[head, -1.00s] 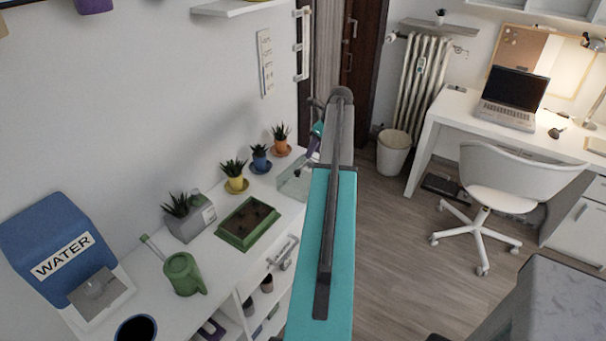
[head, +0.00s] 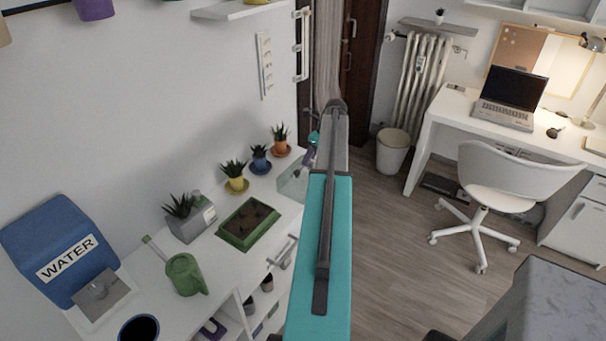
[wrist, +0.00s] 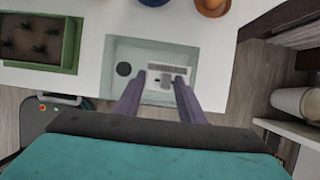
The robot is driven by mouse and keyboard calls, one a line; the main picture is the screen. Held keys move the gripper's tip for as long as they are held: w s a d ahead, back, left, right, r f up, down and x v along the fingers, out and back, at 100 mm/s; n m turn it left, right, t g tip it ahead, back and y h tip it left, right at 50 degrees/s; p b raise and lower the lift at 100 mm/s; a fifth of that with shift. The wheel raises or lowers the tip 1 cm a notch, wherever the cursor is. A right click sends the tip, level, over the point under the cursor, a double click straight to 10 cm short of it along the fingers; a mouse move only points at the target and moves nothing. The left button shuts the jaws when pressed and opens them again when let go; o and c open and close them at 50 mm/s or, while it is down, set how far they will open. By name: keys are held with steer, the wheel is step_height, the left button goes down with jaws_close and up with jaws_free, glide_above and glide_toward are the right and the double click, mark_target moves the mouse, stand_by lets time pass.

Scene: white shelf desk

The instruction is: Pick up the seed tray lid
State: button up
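The seed tray lid looks to be the clear, pale greenish box shape (head: 292,184) at the far right end of the white shelf desk. In the wrist view the lid (wrist: 126,50) shows a dark round spot and a grey rectangular detail. My gripper (wrist: 160,76) is open, its two purple fingers apart and overlapping the lid's near part in the picture; I cannot tell whether they touch it. In the head view my gripper (head: 308,157) is at the lid's far side, partly hidden by my arm.
A green seed tray (head: 248,222) with soil lies left of the lid on the desk (head: 150,275). Potted plants (head: 259,158) stand along the wall. A watering can (head: 185,274) and blue water container (head: 62,248) are nearer. A bin (head: 391,151) stands on the floor beyond.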

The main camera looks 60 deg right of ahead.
steer(key=shift+p+x, duration=0.35)
steer(key=shift+x, duration=0.95)
steer(key=shift+c, duration=0.4)
